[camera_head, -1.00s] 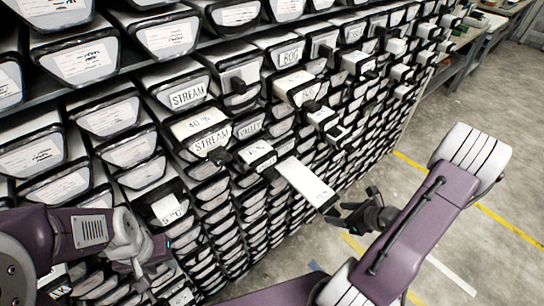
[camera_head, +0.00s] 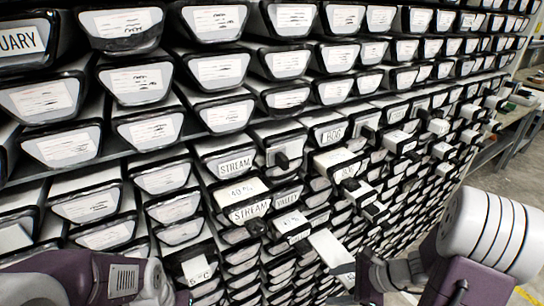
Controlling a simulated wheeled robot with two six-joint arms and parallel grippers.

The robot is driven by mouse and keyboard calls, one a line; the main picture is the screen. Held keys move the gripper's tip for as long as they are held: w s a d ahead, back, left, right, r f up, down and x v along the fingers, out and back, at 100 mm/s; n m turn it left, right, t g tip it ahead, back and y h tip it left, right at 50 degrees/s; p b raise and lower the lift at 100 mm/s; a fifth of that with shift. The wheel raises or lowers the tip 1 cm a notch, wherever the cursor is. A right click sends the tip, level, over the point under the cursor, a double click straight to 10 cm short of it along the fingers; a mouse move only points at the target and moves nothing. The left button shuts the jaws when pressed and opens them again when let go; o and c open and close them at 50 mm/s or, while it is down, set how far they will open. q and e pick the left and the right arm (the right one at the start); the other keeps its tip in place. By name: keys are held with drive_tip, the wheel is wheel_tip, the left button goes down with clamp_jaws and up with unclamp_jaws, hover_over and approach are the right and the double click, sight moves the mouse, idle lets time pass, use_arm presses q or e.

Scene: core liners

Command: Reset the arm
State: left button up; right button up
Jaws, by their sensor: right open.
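My right arm comes in at the lower right. My right gripper (camera_head: 372,274) is dark, open and empty. It is just right of a pulled-out core liner (camera_head: 331,249) with a long white top, and I cannot tell whether they touch. My left arm (camera_head: 88,277) lies along the bottom left edge, and its gripper is cut off below the picture.
A tall rack of labelled core liners (camera_head: 222,114) fills most of the view. A workbench (camera_head: 515,115) and bare grey floor (camera_head: 518,168) lie at the right.

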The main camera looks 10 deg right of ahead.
drive_tip(key=s+a+n+g+h, duration=0.2)
drive_tip(key=s+a+n+g, duration=0.3)
drive_tip(key=a+n, duration=0.6)
drive_tip(key=d+n+t+h, duration=0.1)
drive_tip(key=d+n+h, duration=0.3)
drive_tip(key=n, duration=0.6)
drive_tip(key=shift+d+r+n+t, duration=0.3)
drive_tip(key=shift+d+n+t, duration=0.1)
drive_tip(key=shift+d, duration=0.75)
